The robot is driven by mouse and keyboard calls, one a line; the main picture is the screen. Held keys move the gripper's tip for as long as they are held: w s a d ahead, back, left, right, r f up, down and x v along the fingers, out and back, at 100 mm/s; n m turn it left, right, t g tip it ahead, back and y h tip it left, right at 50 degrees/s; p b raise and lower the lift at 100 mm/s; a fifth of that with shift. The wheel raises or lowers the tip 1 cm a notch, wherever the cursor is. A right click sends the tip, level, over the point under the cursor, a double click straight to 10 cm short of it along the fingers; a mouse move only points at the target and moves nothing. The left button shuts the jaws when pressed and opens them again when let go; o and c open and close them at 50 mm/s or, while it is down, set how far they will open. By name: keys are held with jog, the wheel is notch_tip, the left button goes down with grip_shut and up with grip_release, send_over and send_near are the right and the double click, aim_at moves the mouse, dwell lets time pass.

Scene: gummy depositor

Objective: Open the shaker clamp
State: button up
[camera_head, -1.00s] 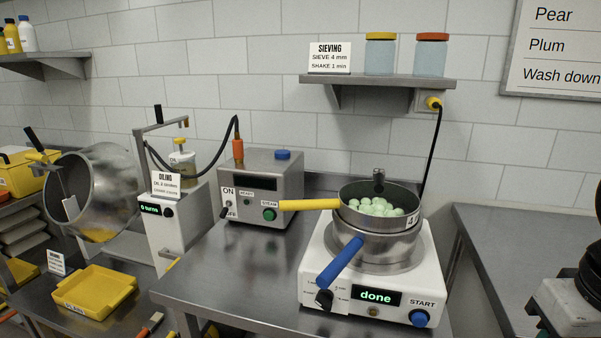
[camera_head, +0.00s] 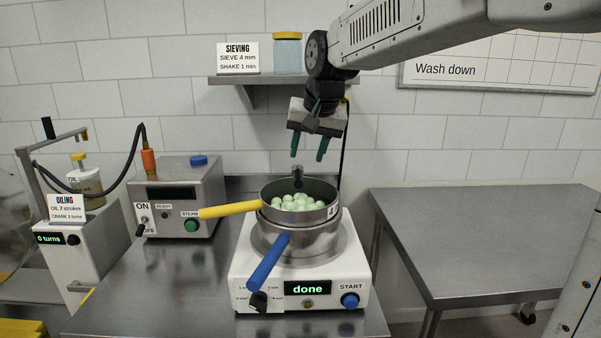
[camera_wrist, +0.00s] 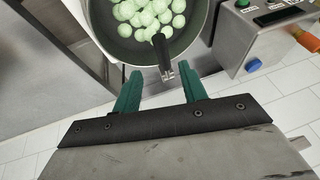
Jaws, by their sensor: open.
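The shaker (camera_head: 350,276) is a white machine with a display reading "done". On it sit a sieve with a yellow handle (camera_head: 230,209) and, under it, a pan with a blue handle (camera_head: 268,262). Pale green gummies lie in the sieve. The dark clamp (camera_head: 297,172) stands upright at the sieve's back rim; in the wrist view its dark lever (camera_wrist: 162,54) lies over the rim. My gripper (camera_head: 309,158) hangs above the clamp, its green fingers apart and empty. In the wrist view the gripper's fingertips (camera_wrist: 158,76) are on either side of the clamp's end, seemingly not touching it.
A grey steam box (camera_head: 180,195) with a hose stands left of the shaker, and the oiling unit (camera_head: 70,235) is farther left. A shelf (camera_head: 270,80) with a sign and jar hangs behind. The right table (camera_head: 470,235) is bare.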

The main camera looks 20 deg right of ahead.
aim_at(299, 175)
jog(key=x, duration=0.8)
jog(key=shift+w+r, duration=0.1)
jog(key=shift+w, duration=0.2)
grip_shut()
